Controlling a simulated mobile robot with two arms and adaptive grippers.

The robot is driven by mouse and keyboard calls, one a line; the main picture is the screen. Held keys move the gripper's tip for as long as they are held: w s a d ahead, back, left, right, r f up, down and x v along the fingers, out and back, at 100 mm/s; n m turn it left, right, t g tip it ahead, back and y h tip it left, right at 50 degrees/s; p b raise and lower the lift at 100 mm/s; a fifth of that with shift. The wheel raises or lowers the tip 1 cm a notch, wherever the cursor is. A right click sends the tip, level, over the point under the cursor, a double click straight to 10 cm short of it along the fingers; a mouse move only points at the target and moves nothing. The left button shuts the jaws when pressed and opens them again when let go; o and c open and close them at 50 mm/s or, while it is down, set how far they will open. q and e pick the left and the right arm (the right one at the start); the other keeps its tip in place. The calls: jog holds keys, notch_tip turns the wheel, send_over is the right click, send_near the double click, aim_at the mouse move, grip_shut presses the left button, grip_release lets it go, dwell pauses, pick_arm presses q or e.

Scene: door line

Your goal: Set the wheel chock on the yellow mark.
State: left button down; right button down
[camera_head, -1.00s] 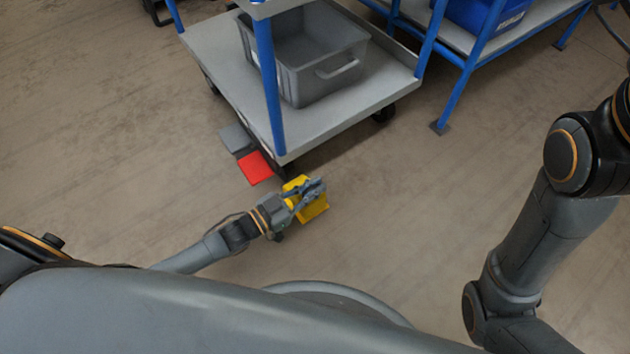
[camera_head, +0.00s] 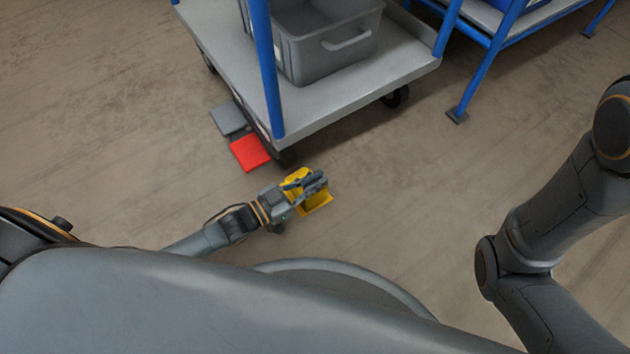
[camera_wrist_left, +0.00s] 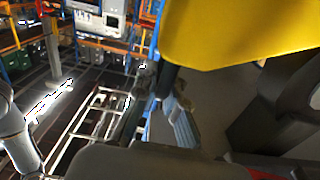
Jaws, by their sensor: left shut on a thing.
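The yellow wheel chock (camera_head: 317,203) is in my left gripper (camera_head: 309,184), beside the near corner of the cart in the head view. The gripper is shut on it, and its fingers cover part of the chock. In the left wrist view the chock (camera_wrist_left: 240,32) fills the upper right as a large yellow surface. I cannot tell whether it touches the floor. I can make out no separate yellow mark in either view. My right arm shows at the right of the head view, but its gripper is out of the picture.
A cart (camera_head: 340,108) with blue posts carries a grey bin (camera_head: 312,58). A red pedal (camera_head: 250,153) and a grey pedal (camera_head: 228,119) sit low at its side. A blue-framed rack (camera_head: 480,75) stands at the upper right. Floor right of the chock is clear.

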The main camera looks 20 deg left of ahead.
pick_arm(q)
jog(key=shift+r, duration=0.15)
jog(key=c, duration=1.4)
grip_release()
jog(key=shift+f, duration=0.2)
jog(key=shift+r, duration=0.3)
jog(key=p+v, duration=0.5)
jog(key=v, duration=0.7)
